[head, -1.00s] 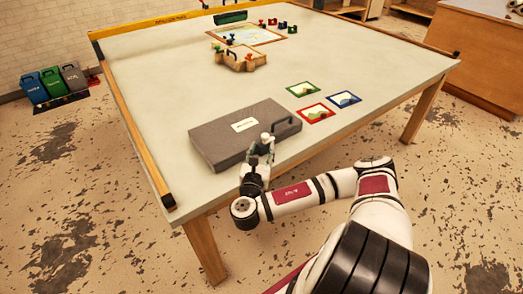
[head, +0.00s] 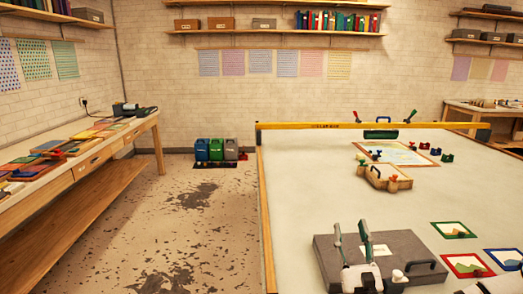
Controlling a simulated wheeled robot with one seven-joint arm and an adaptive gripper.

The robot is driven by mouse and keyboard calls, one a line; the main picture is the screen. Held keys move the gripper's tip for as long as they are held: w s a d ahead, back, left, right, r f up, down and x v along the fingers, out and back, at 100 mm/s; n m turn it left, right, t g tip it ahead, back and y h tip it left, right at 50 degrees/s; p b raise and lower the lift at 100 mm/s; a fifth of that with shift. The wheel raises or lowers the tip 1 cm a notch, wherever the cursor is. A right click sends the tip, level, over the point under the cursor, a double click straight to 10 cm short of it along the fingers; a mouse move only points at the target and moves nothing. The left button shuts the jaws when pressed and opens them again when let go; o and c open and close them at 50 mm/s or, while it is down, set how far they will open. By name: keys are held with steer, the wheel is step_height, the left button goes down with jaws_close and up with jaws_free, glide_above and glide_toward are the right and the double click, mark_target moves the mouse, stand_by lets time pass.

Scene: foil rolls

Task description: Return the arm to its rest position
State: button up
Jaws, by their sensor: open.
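My gripper (head: 351,235) stands at the lower middle of the head view, in front of the grey case. Its two fingers point up and are spread apart, with nothing between them. White arm parts show just below it at the bottom edge; the rest of my arm is out of view. The grey case (head: 408,243) lies closed on the near part of the table (head: 300,195), with a pale label and a dark handle at its right. My gripper overlaps the case in the picture; I cannot tell the gap between them.
Small framed pictures (head: 453,230) lie right of the case. A wooden block holder (head: 384,178) and a map board (head: 397,153) sit farther back. A yellow rail (head: 330,126) edges the table. Bins (head: 216,150) stand beyond open floor at left, near a side bench (head: 85,150).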

steer(key=s+a+r+n+g+y, duration=0.4)
steer(key=a+n+g+y, duration=0.4)
steer(key=n+y, duration=0.25)
steer(key=s+a+r+n+g+y, duration=0.45)
steer(key=a+n+g+y, duration=0.35)
steer(key=y, duration=0.3)
steer(key=s+a+f+n+g+h, duration=0.1)
steer(key=s+a+n+g+h, duration=0.2)
steer(key=s+n+g, duration=0.25)
steer(key=s+a+f+n+g+h, duration=0.1)
steer(key=s+a+n+g+h, duration=0.15)
steer(key=s+n+g, duration=0.35)
steer(key=s+d+f+n+h, duration=0.1)
steer(key=s+d+n+h, duration=0.2)
steer(key=s+d+h, duration=0.5)
steer(key=d+r+t+h, duration=0.7)
steer(key=d+r+h, duration=0.1)
steer(key=d, duration=0.2)
steer(key=shift+s+r+n+h, duration=0.2)
steer(key=shift+s+n+h, duration=0.1)
steer(key=shift+s+h, duration=0.1)
